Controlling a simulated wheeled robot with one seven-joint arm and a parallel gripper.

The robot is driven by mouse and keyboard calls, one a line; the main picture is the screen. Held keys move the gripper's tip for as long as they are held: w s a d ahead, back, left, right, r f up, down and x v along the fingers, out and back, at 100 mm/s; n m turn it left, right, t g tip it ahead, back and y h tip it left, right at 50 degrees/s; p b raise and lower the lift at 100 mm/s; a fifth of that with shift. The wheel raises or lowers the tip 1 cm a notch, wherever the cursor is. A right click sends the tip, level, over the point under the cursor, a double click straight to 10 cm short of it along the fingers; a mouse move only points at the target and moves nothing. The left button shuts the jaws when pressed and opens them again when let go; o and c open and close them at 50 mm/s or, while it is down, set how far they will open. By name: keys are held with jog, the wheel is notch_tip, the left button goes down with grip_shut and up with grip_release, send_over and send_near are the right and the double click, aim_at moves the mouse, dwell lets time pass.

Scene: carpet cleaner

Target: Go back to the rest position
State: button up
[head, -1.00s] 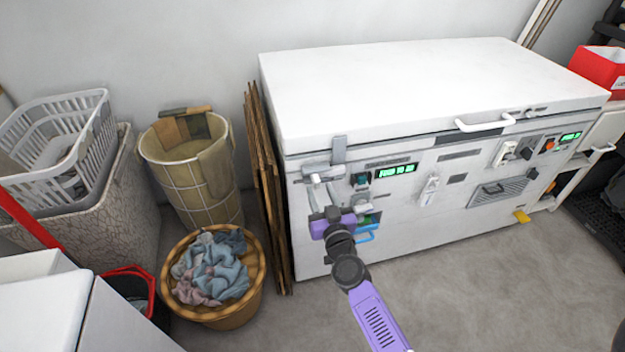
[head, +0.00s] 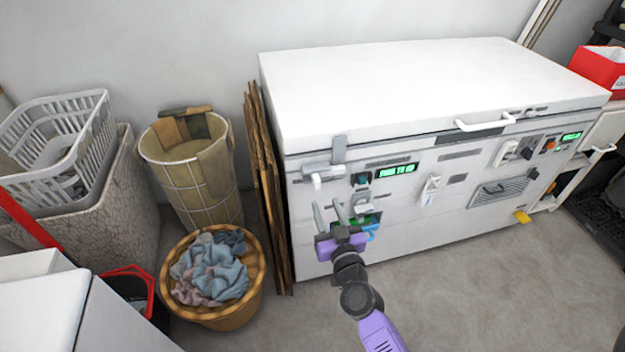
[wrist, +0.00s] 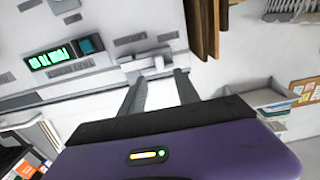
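My gripper (head: 331,214) is purple with two grey fingers. It is in front of the lower left of the white chest machine's (head: 420,92) front panel. The fingers are spread apart with nothing between them. In the wrist view my gripper (wrist: 160,92) also shows two separated fingers, pointing toward the machine's front. A white latch handle (head: 318,178) on the machine is just above the fingertips, apart from them. The green display (head: 396,169) is to the right of the latch.
A wicker basket of clothes (head: 258,290), a tall woven bin (head: 165,152) and a white laundry basket (head: 98,112) stand at the left. Wooden boards (head: 266,195) lean beside the machine. A red box (head: 600,68) is at the far right. Grey floor is open in front.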

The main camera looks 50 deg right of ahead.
dwell(0.5)
jog(key=s+a+r+n+y+p, duration=0.2)
jog(key=s+a+r+y, duration=0.1)
jog(key=s+a+r, duration=0.2)
jog(key=s+a+r+n+y+p, duration=0.2)
jog(key=s+a+r, duration=0.4)
jog(key=s+a, duration=0.4)
jog(key=s+a+r+n+y+p, duration=0.2)
jog(key=s+a+r+y+p, duration=0.2)
jog(key=s+a, duration=0.4)
jog(key=s+r+y, duration=0.1)
jog(key=s+r, duration=0.1)
jog(key=s, duration=0.4)
jog(key=shift+n, duration=0.4)
jog(key=shift+r, duration=0.1)
dwell(1.9)
